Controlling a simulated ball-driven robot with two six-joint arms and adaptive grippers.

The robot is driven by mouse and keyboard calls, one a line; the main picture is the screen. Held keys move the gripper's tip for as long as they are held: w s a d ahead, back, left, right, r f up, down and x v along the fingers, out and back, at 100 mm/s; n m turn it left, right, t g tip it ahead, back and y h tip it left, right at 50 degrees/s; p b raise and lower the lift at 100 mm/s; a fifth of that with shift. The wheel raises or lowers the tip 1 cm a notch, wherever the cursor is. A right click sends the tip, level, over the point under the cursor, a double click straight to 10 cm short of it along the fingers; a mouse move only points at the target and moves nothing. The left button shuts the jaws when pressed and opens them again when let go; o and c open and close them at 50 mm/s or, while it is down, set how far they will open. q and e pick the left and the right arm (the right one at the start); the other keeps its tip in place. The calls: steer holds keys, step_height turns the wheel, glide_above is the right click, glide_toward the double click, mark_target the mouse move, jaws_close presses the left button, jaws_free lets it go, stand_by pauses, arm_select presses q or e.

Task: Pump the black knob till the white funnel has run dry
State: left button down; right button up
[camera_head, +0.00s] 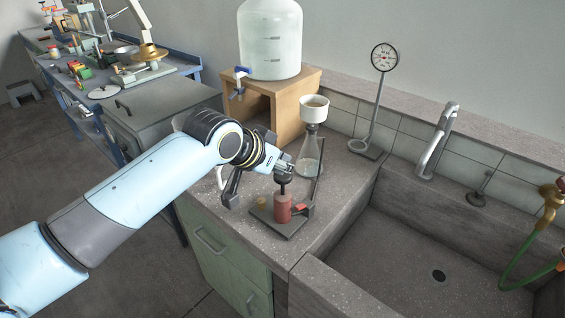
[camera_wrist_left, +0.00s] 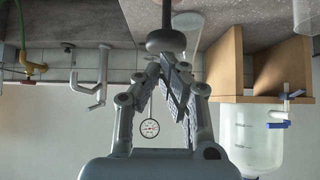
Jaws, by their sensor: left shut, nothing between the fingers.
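The black knob (camera_head: 283,177) sits on a thin stem above a red pump cylinder (camera_head: 282,208) on a dark base plate (camera_head: 264,218). My left gripper (camera_head: 284,166) is just above the knob, shut with nothing in it. In the left wrist view its fingertips (camera_wrist_left: 167,60) meet right by the round knob (camera_wrist_left: 165,41); whether they touch it I cannot tell. The white funnel (camera_head: 314,112) stands on a clear glass flask (camera_head: 308,160) behind the pump. Its inside looks beige; I cannot tell its liquid level. My right gripper is out of view.
A large translucent bottle (camera_head: 270,45) with a blue tap stands on a wooden stand (camera_head: 292,100) behind. A gauge on a stand (camera_head: 384,57) and a tap (camera_head: 436,145) are to the right. The concrete sink (camera_head: 400,245) is empty.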

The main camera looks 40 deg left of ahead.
mark_target(281, 178)
arm_select(q)
step_height(281, 178, down, 4)
steer(key=shift+f+b, duration=0.15)
steer(key=shift+b, duration=0.75)
steer(key=shift+r+p, duration=0.25)
steer(key=shift+p, duration=0.1)
step_height(281, 178, up, 4)
steer(key=p, duration=0.4)
steer(key=v, duration=1)
steer(key=shift+b, duration=0.35)
steer(key=shift+w, duration=0.1)
